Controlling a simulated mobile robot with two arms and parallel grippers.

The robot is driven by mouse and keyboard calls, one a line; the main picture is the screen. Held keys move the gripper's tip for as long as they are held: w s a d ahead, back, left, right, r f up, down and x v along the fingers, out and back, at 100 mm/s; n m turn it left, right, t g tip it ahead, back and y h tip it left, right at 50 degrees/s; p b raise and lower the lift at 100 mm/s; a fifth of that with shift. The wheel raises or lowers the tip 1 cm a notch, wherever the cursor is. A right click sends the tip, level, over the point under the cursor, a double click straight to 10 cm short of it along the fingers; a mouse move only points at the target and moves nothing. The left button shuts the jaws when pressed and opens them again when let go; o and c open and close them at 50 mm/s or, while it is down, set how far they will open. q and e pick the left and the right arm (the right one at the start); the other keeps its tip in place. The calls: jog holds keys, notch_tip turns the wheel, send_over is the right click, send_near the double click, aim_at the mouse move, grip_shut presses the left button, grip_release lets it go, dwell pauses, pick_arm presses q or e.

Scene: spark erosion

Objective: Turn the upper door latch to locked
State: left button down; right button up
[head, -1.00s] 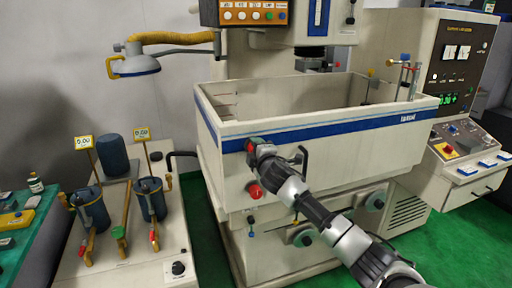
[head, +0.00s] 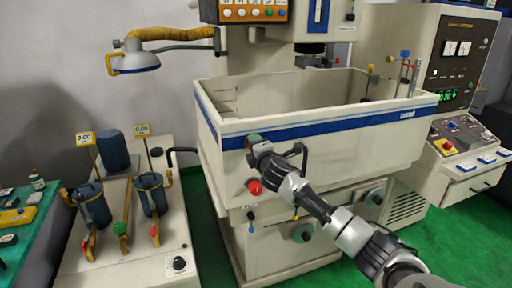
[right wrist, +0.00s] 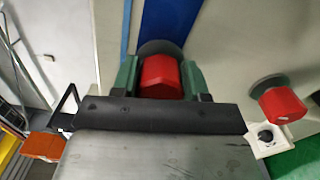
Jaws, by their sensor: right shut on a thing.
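The upper door latch has a red knob (right wrist: 160,77) in front of a dark round base on the tank's front wall, just under the blue stripe. My right gripper (head: 254,142) is shut on this knob. In the right wrist view its green fingers (right wrist: 160,80) lie on both sides of the red knob. In the head view the gripper hides most of the upper latch. The lower door latch (head: 254,187) is a red knob below it, free of the gripper; it also shows at the right of the right wrist view (right wrist: 281,103). My left gripper is not in view.
A dark door handle (head: 299,155) stands out close to the right of my gripper. The tank (head: 350,139) fills the middle. A control cabinet (head: 455,146) stands to the right, and a pump unit (head: 120,250) stands at the left.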

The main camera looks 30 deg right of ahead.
jog(key=o, duration=0.9)
jog(key=shift+o, duration=0.2)
jog(key=shift+s, duration=0.1)
jog(key=b+v, duration=0.4)
jog(key=v, duration=0.6)
jog(key=shift+s, duration=0.3)
jog(key=shift+f, duration=0.15)
